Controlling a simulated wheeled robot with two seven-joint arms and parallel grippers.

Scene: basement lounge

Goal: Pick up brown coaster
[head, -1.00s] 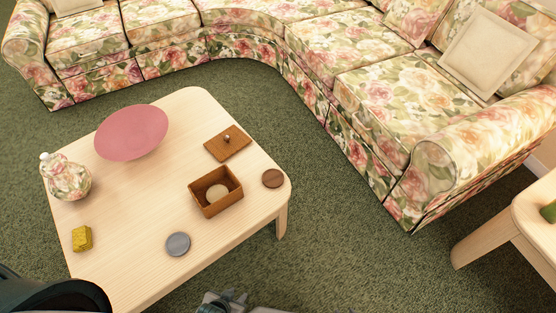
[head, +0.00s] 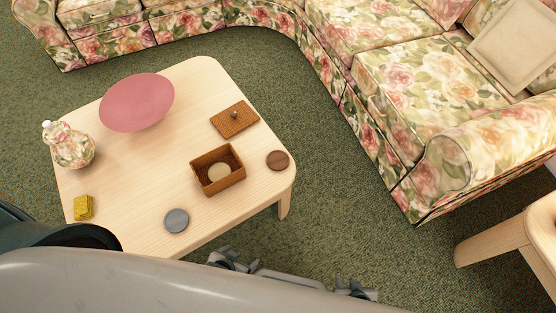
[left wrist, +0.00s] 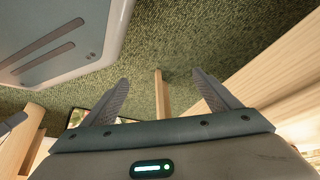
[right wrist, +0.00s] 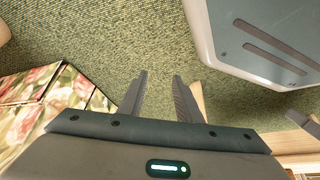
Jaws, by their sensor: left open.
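The brown coaster (head: 277,160) is a dark round disc lying flat near the right corner of the pale wooden table (head: 135,170). It is just right of a brown open box (head: 231,181). My left gripper (head: 232,260) is low, beyond the table's near edge and apart from the coaster. In the left wrist view its fingers (left wrist: 160,78) are spread and empty. My right gripper (head: 355,288) is further right, over the carpet. In the right wrist view its fingers (right wrist: 160,75) are apart with nothing between them. Neither wrist view shows the coaster.
The box holds a cream disc (head: 218,172); its lid (head: 235,118) lies behind. A floral sofa (head: 400,100) stands behind; another table (head: 510,240) is right.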

